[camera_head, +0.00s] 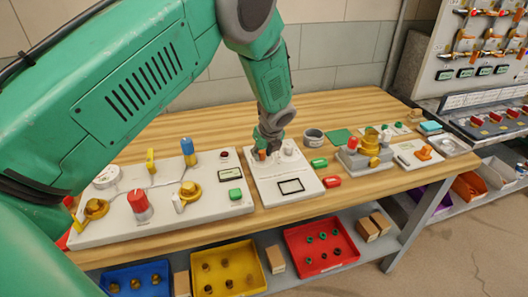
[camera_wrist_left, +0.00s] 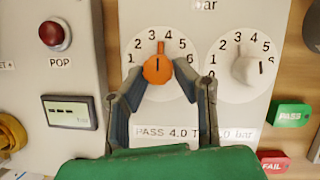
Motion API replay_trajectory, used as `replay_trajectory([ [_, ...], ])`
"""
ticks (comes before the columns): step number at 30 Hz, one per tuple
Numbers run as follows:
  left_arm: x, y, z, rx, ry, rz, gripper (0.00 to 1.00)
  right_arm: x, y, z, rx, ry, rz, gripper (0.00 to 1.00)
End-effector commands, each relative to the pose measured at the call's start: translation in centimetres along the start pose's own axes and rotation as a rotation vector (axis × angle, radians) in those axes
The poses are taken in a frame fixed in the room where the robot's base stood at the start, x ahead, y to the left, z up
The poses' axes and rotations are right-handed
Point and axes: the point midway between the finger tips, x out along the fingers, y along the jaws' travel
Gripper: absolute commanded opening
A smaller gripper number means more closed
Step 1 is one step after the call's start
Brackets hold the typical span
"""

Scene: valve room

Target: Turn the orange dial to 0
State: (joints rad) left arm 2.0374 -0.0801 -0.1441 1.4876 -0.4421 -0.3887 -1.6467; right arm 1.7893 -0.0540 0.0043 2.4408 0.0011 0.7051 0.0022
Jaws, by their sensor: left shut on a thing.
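The orange dial (camera_wrist_left: 157,70) sits on a white panel (camera_wrist_left: 190,20) with a printed number scale around it. Its pointer tab stands up, between 3 and 4. The 0 on its scale is hidden behind my finger. My left gripper (camera_wrist_left: 160,73) is shut on the orange dial, one finger on each side. In the head view the gripper (camera_head: 267,146) comes down from above onto the panel, and the orange dial (camera_head: 261,155) shows small at its fingertips. My right gripper is not in view.
A white dial (camera_wrist_left: 246,71) is close to the right finger. A red POP button (camera_wrist_left: 55,34) and a small display (camera_wrist_left: 70,112) are to the left. Green PASS (camera_wrist_left: 290,115) and red FAIL (camera_wrist_left: 274,161) tags lie at right. A bigger valve board (camera_head: 160,220) is on the left.

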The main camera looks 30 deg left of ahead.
Motion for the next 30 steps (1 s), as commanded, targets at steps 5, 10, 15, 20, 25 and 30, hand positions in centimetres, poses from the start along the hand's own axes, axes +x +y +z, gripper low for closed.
replay_trajectory([
  [5, -0.03, -0.29, 0.71, -0.003, -0.012, -0.006, 0.00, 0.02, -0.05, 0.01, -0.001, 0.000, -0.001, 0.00],
  [10, -0.21, -0.32, 0.47, -0.003, -0.015, -0.001, 0.00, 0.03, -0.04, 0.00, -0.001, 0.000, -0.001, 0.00],
  [15, -0.30, -0.31, 0.28, -0.003, -0.014, -0.001, 0.00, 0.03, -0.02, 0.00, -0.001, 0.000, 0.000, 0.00],
  [20, -0.35, -0.32, 0.11, -0.022, -0.012, 0.006, 0.00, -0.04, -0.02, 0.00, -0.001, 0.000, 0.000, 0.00],
  [25, -0.34, -0.33, 0.00, -0.083, -0.012, 0.032, 0.00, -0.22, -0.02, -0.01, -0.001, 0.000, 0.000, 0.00],
  [30, -0.33, -0.37, -0.08, -0.194, -0.013, 0.078, 0.00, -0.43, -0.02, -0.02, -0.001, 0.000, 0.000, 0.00],
])
